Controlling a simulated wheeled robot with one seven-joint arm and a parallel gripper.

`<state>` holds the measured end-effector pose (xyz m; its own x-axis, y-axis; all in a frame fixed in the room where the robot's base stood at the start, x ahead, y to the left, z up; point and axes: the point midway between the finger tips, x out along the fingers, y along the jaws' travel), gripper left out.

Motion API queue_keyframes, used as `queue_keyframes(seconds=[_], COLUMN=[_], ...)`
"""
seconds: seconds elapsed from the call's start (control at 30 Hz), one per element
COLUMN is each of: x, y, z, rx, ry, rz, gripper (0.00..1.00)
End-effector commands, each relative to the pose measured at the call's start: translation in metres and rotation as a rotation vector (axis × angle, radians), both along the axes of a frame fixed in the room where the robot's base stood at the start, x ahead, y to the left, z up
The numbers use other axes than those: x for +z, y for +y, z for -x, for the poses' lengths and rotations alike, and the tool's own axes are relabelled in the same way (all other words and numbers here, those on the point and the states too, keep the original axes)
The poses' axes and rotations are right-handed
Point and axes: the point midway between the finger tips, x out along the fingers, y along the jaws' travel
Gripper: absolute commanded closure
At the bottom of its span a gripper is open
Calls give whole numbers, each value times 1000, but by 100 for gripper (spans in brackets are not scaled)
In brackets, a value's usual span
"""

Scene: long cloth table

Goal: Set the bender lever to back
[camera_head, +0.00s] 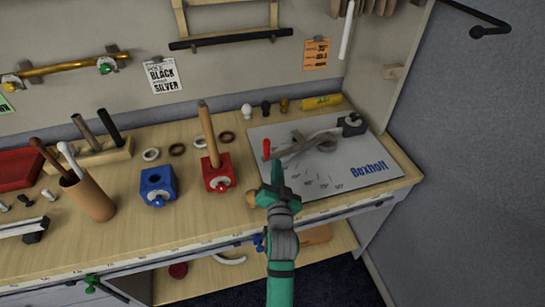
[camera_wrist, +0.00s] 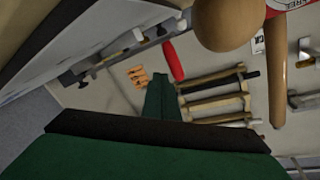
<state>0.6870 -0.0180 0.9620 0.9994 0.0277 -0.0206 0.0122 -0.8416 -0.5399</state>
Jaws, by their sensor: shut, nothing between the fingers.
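The bender is a grey plate (camera_head: 350,165) marked "Boxholt" at the right end of the table, with flat metal arms and angle marks on it. Its lever (camera_head: 292,149) ends in an upright red handle (camera_head: 267,149) at the plate's left side. The red handle also shows in the wrist view (camera_wrist: 173,61), beyond the fingertips. My green gripper (camera_head: 277,172) is shut and empty, in front of the red handle in the head view. It hides part of the plate's left edge. The closed fingers also show in the wrist view (camera_wrist: 160,97). Contact with the handle cannot be told.
A red block (camera_head: 218,174) with a wooden rod stands left of my gripper, with a blue block (camera_head: 157,186) beside it. A rounded wooden piece (camera_wrist: 225,25) is close to the wrist camera. The wall panel (camera_head: 225,75) rises behind; a side panel (camera_head: 387,60) bounds the right.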

Motion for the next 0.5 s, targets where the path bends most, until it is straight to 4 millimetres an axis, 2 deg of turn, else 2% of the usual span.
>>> queue_keyframes(seconds=[0.1, 0.23, 0.4, 0.5], x=[-6, -5, -1, 0], y=[-16, -26, -31, -32], z=[31, 58, 79, 81], rx=[19, 44, 66, 72], ry=[16, 27, 37, 40], rz=[-359, -699, -956, -1010], gripper=[100, 100, 100, 100])
